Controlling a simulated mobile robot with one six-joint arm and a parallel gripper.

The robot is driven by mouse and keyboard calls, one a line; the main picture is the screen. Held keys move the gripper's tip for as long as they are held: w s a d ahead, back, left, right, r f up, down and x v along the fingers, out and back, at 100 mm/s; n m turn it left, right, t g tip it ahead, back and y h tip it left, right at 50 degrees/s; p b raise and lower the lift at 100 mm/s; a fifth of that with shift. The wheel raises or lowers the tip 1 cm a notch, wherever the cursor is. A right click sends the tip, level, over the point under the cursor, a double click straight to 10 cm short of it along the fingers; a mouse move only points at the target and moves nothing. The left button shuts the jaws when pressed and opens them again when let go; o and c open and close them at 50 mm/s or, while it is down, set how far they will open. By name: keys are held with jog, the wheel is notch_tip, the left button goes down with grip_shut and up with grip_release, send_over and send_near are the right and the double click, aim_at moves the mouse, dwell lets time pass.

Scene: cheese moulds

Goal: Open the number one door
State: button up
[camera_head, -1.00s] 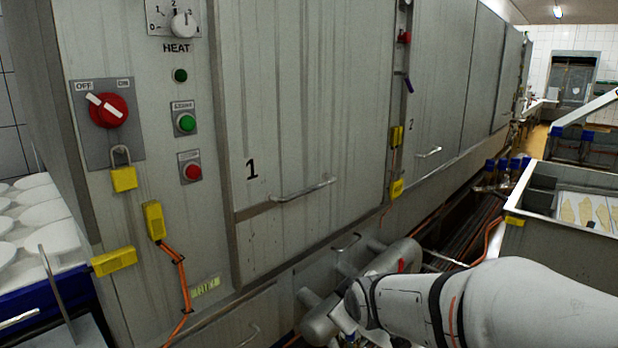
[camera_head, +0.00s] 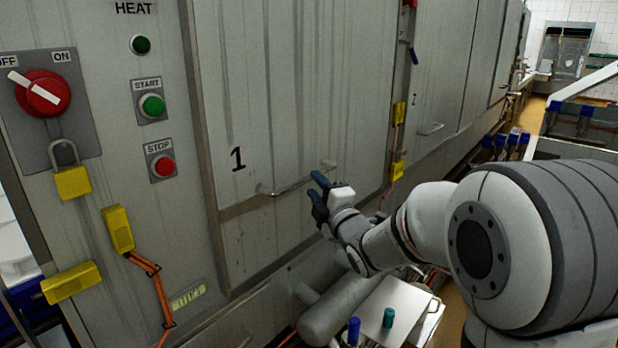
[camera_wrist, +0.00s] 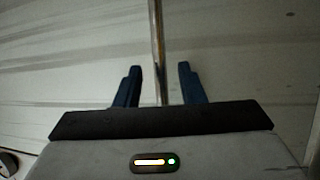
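The number one door (camera_head: 290,90) is a tall grey metal panel marked with a black "1"; it looks closed. Its bar handle (camera_head: 290,186) runs across the lower part of the panel. My gripper (camera_head: 318,191) is at the right end of the handle in the head view. In the wrist view the two blue fingers of my gripper (camera_wrist: 157,82) are apart, with the handle bar (camera_wrist: 157,45) running between them. A gap shows on both sides of the bar, so the fingers do not appear to be closed on it.
Left of the door is a control panel with a red switch (camera_head: 43,93), a yellow padlock (camera_head: 72,182) and buttons. Door 2 (camera_head: 440,80) is farther right. A grey pipe (camera_head: 340,308) runs below the door. Yellow boxes (camera_head: 118,229) stick out from the cabinet.

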aim_at(309, 179)
jog(key=shift+x, duration=2.1)
jog(key=shift+c, duration=0.5)
grip_shut()
